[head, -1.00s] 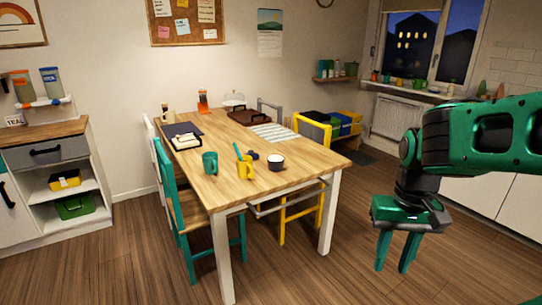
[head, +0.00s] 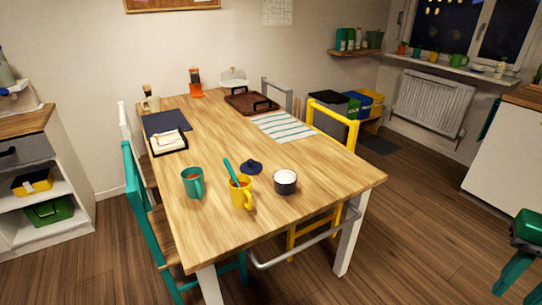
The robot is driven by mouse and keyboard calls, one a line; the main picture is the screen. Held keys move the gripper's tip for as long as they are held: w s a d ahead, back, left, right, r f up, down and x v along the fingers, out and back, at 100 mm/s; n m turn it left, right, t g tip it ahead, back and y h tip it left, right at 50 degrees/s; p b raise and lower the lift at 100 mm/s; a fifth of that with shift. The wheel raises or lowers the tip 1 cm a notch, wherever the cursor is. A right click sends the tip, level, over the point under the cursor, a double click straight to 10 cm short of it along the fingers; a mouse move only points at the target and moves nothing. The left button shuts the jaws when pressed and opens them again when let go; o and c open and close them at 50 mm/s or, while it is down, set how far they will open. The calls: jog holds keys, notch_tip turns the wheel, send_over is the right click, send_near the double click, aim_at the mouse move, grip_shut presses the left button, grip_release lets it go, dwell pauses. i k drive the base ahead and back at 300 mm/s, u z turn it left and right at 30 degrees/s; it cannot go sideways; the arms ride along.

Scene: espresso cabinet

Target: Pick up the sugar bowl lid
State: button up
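The sugar bowl lid (head: 251,167), small and dark blue with a knob, lies on the wooden table (head: 325,185). The sugar bowl (head: 285,184) stands uncovered to its right and nearer me, dark outside with white contents. My gripper (head: 521,285) is at the lower right edge of the head view, partly cut off. Its two green fingers point down and are apart, with nothing seen between them. It is off to the right of the table, well away from the lid.
A yellow mug (head: 241,194) with a teal utensil stands just nearer me than the lid. A teal mug (head: 192,183) is to the left. A striped cloth (head: 283,126) and brown tray (head: 250,102) lie farther back. A yellow chair (head: 334,112) stands at the right side.

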aim_at(251, 167)
jog(key=u, duration=0.45)
jog(key=i, duration=1.15)
jog(key=u, duration=0.75)
